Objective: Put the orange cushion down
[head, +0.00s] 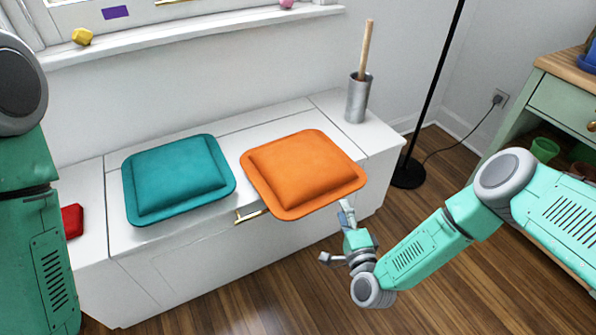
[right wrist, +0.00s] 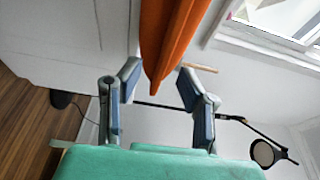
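The orange cushion (head: 303,170) is a square, padded cushion over the right part of the white bench (head: 300,108), its near corner out past the front edge. I cannot tell whether its underside touches the bench. My right gripper (head: 346,212) is at the cushion's near right edge.
A teal cushion (head: 178,178) lies on the bench to the left of the orange one. A metal pot (head: 357,98) with a wooden handle stands at the right end. A red object (head: 72,220) sits at the far left. A black lamp pole (head: 433,85) stands right of the bench.

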